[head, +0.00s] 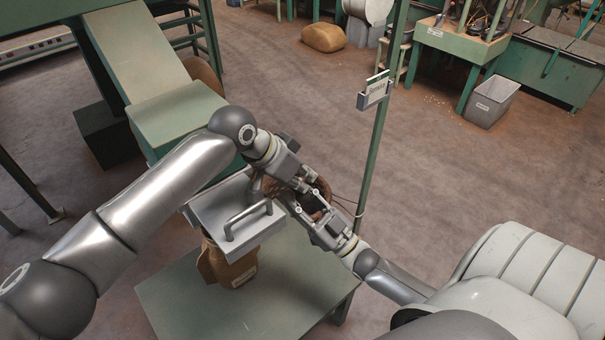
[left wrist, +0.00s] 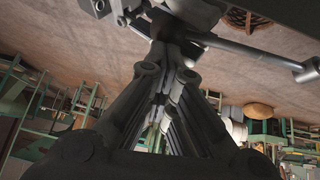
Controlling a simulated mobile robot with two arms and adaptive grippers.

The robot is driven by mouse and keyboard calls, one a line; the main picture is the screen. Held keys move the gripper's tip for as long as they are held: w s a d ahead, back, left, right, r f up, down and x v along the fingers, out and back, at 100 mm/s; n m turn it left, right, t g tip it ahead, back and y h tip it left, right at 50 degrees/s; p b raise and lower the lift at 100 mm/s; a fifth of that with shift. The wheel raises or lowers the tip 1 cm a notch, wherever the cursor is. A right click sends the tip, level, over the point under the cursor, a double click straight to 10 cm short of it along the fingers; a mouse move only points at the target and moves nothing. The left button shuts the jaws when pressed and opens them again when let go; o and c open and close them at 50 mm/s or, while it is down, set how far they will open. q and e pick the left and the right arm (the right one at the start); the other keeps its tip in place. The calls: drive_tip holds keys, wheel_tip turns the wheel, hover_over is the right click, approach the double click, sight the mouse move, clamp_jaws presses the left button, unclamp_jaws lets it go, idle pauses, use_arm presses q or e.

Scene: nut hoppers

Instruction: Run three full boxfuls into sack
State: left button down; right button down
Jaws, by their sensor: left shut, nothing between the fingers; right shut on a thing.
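A brown sack (head: 228,268) stands upright on the green table, below a grey metal box (head: 262,228) with a bar handle (head: 246,216) on its front. My left gripper (head: 314,190) is shut and empty, just right of the metal box. In the left wrist view its fingers (left wrist: 172,60) run together. My right gripper (head: 293,202) comes in from the lower right, close beside the left one. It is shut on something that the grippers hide. A brown basket-like thing (head: 270,187) is partly hidden behind both grippers; a woven one shows in the left wrist view (left wrist: 243,18).
A green table (head: 290,292) carries the sack. A green chute (head: 138,55) is at the upper left. A grey bin (head: 491,101) stands at the back right. Open floor lies between.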

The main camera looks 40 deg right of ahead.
use_arm(q)
drive_tip(key=shift+a+f, duration=0.2)
drive_tip(key=shift+f, duration=0.35)
use_arm(e)
drive_tip(key=shift+w+r, duration=0.15)
drive_tip(key=shift+r, duration=0.45)
drive_tip(key=c, duration=1.5)
unclamp_jaws()
use_arm(q)
drive_tip(key=shift+w, duration=0.15)
use_arm(e)
drive_tip(key=o, duration=0.4)
drive_tip(key=shift+w+f, duration=0.1)
drive_tip(key=shift+f, duration=0.05)
use_arm(q)
drive_tip(key=shift+d+r, duration=0.1)
drive_tip(key=shift+r, duration=0.05)
use_arm(e)
drive_tip(key=shift+f, duration=0.1)
